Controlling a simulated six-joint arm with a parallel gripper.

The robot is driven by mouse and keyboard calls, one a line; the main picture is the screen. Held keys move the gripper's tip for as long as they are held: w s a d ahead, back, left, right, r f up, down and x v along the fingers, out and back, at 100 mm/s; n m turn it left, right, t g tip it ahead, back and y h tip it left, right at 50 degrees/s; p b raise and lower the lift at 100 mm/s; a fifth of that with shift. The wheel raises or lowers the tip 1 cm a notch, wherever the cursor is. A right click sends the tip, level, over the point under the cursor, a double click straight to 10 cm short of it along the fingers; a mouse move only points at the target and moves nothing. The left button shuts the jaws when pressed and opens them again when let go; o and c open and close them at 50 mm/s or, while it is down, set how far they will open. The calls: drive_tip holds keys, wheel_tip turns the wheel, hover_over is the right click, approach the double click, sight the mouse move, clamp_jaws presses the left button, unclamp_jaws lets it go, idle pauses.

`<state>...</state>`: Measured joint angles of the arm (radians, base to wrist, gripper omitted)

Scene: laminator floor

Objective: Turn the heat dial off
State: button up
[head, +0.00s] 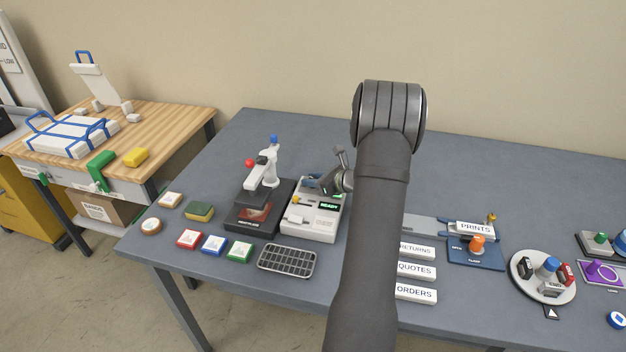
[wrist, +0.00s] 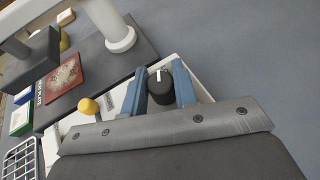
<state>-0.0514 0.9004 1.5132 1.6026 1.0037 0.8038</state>
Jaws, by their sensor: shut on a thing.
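The laminator (head: 311,222) is a white box with a green-lit READY display, standing on the grey table left of my arm. In the wrist view, the heat dial (wrist: 161,88) is a black round knob with a white pointer line on top. My gripper (wrist: 160,84) has its two blue fingers on either side of the dial and is shut on it. In the head view, my gripper (head: 313,183) is over the back of the laminator, and the dial cannot be made out there. A yellow knob (wrist: 88,106) stands on the laminator left of the fingers.
A black heat press (head: 262,204) with a white arm and red and blue knobs stands close left of the laminator. A dark grid tray (head: 287,261) lies in front. Label trays (head: 415,270) and a blue plate (head: 476,256) lie to the right. The table behind is clear.

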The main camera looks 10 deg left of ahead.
drive_tip(key=n+g, duration=0.4)
drive_tip(key=shift+w+g+y, duration=0.1)
drive_tip(key=shift+g+y, duration=0.3)
drive_tip(key=shift+n+g+h, duration=0.5)
drive_tip(key=shift+n+g, duration=1.8)
drive_tip(key=shift+g, duration=0.2)
drive_tip(key=o, duration=1)
drive_tip(key=v, duration=1.7)
drive_tip(key=shift+w+d, duration=0.15)
drive_tip(key=shift+w, duration=0.05)
drive_tip(key=x, duration=1.7)
drive_tip(key=shift+s, duration=0.3)
